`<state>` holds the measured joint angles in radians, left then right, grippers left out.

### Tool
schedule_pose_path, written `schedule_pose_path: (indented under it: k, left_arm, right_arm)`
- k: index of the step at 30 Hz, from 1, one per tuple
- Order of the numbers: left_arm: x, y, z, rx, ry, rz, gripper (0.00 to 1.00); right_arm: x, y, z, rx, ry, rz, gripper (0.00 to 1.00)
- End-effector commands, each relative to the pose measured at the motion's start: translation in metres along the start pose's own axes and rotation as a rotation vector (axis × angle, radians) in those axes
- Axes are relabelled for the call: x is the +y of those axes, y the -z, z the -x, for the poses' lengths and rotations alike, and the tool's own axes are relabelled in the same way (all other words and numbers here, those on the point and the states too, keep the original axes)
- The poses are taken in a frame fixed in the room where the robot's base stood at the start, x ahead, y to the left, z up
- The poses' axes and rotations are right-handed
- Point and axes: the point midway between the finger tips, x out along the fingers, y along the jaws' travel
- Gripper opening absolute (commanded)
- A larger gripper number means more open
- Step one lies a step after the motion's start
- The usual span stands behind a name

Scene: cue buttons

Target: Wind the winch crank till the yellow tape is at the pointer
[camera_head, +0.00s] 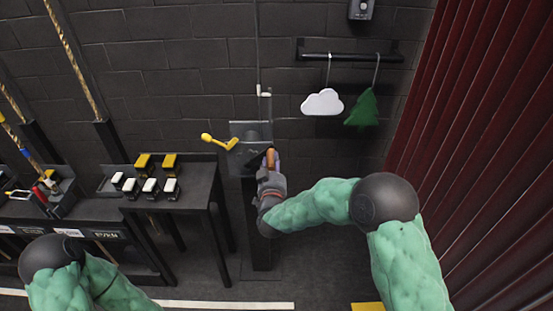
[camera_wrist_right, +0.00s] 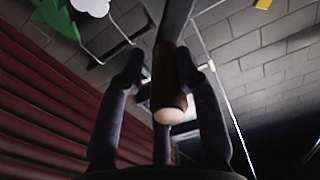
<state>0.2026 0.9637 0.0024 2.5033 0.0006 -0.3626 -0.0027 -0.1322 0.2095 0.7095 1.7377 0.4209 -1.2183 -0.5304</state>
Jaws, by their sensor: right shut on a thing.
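The grey winch (camera_head: 250,136) stands on a dark post at the brick wall. A yellow lever with a round knob (camera_head: 207,138) sticks out to its left. My right gripper (camera_head: 269,165) is at the winch's front right, shut on the brown wooden crank handle (camera_head: 271,157). In the right wrist view the handle (camera_wrist_right: 171,100) lies between the two fingers, with its pale end towards the camera. A thin cable (camera_head: 257,50) runs up the wall above the winch, with a small white piece (camera_head: 263,94) beside it. I cannot make out yellow tape on this cable. My left gripper is out of view.
A dark table (camera_head: 190,193) with several yellow and white switches stands left of the winch. A white cloud (camera_head: 322,102) and a green tree (camera_head: 362,107) hang from a wall rail at the right. A red curtain (camera_head: 465,130) closes the right side.

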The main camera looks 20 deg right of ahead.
Motion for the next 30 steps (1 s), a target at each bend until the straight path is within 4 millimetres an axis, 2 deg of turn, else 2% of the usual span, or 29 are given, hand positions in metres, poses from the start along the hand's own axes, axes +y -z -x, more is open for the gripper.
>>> schedule_pose_path:
  k: [12, 25, 30]
  left_arm:
    - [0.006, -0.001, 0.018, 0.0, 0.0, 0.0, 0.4]
    - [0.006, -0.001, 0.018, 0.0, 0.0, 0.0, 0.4]
    - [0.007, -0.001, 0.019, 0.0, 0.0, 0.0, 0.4]
  right_arm:
    - [-0.041, 0.028, 0.0, 0.001, 0.002, 0.0, 0.01]
    - [-0.046, 0.03, 0.0, 0.001, 0.0, 0.0, 0.01]
    - [-0.065, 0.032, 0.0, 0.001, 0.003, 0.0, 0.01]
